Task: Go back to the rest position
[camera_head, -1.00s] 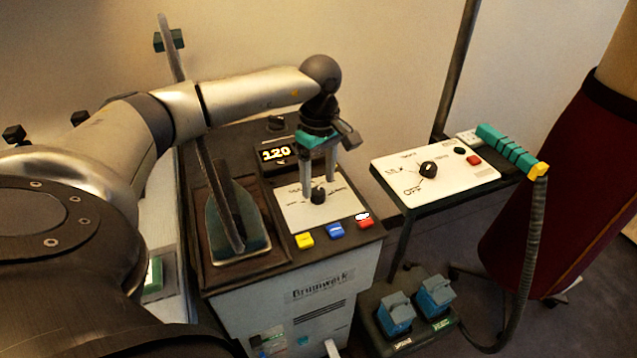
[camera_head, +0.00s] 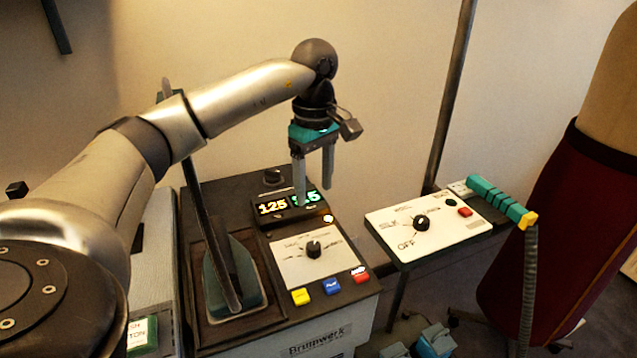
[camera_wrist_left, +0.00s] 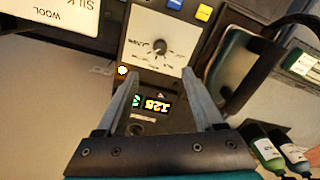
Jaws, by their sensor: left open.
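My left gripper (camera_head: 313,172) is open and empty. It hangs fingers down in the air in front of the lit display of the steam station (camera_head: 278,327), clear of the station's knob. In the left wrist view my left gripper (camera_wrist_left: 163,85) shows its two fingers spread apart, with the round knob (camera_wrist_left: 160,46) and the lit display (camera_wrist_left: 157,104) seen beyond and between them. The knob (camera_head: 313,249) sits on the pale panel in the head view. The display (camera_head: 272,208) reads 125 in yellow, with green digits partly hidden behind a finger. My right gripper is not seen.
An iron (camera_head: 222,285) stands in the tray left of the knob. Yellow, blue and red buttons (camera_head: 332,287) line the front edge. A side panel with a dial (camera_head: 422,223) and a teal handle (camera_head: 500,201) with a hose stand right. A dark red garment form (camera_head: 545,230) is far right.

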